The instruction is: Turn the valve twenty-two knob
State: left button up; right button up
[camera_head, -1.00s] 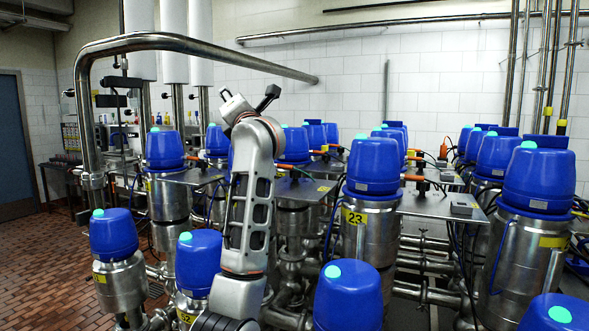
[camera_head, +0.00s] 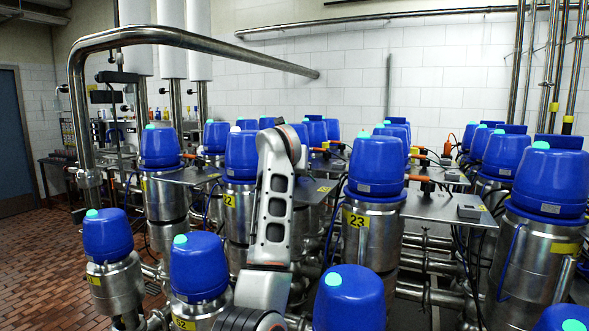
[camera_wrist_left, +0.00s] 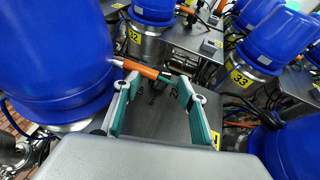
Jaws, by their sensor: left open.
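Valve twenty-two is a steel cylinder with a blue cap (camera_head: 241,157) and a yellow "22" label (camera_head: 230,200), left of centre in the head view. My left arm stands just right of it, and its gripper is hidden there behind the arm. In the left wrist view my left gripper (camera_wrist_left: 158,82) is open and empty, with its green-padded fingers over a grey metal plate (camera_wrist_left: 165,125). An orange fitting (camera_wrist_left: 140,68) lies at the fingertips, running toward a large blue cap (camera_wrist_left: 55,60) on the left. I cannot tell which part is the knob. My right gripper is out of view.
Valve 23 (camera_head: 375,165) stands right of my arm, with several more blue-capped valves around. In the wrist view, valves 32 (camera_wrist_left: 155,10) and 33 (camera_wrist_left: 262,45) stand beyond the plate. Cables (camera_wrist_left: 245,108) run on the right. A bent steel pipe (camera_head: 190,38) crosses above.

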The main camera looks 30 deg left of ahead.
pick_arm(q)
jog(key=shift+w+a+f, duration=0.15)
jog(key=shift+w+a, duration=0.05)
jog(key=shift+w, duration=0.4)
jog(key=shift+w+a+f, duration=0.1)
jog(key=shift+w+f, duration=0.1)
jog(key=shift+w, duration=0.05)
jog(key=c, duration=1.1)
jog(key=shift+a+m+t+h+b, duration=0.15)
jog(key=shift+m+t+h+b, duration=0.15)
jog(key=shift+m+h+b, duration=0.6)
jog(key=shift+h+b, duration=0.05)
jog(key=shift+h, duration=0.05)
jog(key=shift+m+h+b, duration=0.45)
jog(key=shift+m+h, duration=0.15)
jog(key=shift+h, duration=0.1)
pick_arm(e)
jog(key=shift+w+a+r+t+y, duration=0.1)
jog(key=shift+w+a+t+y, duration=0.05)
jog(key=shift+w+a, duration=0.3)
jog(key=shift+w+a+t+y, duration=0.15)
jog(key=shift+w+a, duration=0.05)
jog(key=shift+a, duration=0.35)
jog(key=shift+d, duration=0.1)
